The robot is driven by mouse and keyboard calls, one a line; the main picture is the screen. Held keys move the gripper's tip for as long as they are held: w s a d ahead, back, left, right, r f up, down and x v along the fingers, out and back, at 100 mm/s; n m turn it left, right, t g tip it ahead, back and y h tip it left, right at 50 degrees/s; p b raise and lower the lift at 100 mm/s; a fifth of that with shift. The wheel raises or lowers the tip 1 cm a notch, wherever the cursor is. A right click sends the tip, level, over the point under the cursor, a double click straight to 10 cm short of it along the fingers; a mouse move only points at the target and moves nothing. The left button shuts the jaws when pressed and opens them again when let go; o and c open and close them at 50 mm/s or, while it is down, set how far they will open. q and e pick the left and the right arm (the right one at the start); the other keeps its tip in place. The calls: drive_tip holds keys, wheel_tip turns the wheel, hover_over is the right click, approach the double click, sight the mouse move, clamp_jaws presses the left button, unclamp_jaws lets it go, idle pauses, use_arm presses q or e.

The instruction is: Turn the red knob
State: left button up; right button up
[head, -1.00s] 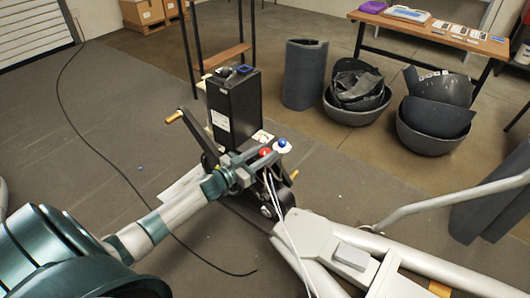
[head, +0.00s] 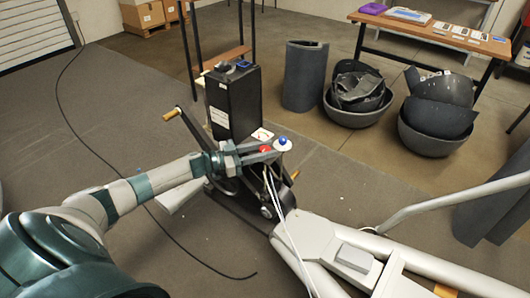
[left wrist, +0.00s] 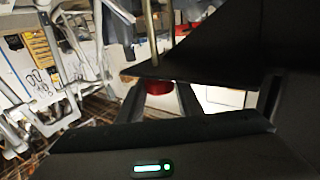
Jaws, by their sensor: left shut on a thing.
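The red knob (head: 265,149) sits on the small panel of the black machine, close beside a blue knob (head: 282,141). My left gripper (head: 266,152) reaches in from the left, with its fingers at the red knob, and is shut on it. In the left wrist view the red knob (left wrist: 158,87) shows between the dark fingers, partly covered by one of them. My right gripper is not in view.
The black machine's tall box (head: 233,103) stands just behind the knobs. A crank with a wooden handle (head: 172,114) sticks out to the left. A grey metal frame (head: 345,255) lies at the front right. White cables (head: 283,228) hang below the knobs.

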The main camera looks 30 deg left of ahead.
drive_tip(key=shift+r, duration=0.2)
use_arm(q)
drive_tip(key=o, duration=1)
drive_tip(key=shift+o, duration=0.2)
drive_tip(key=v, duration=1.7)
drive_tip(key=shift+a, duration=0.3)
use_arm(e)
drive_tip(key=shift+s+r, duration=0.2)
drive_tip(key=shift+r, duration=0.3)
use_arm(q)
drive_tip(key=shift+f, duration=0.15)
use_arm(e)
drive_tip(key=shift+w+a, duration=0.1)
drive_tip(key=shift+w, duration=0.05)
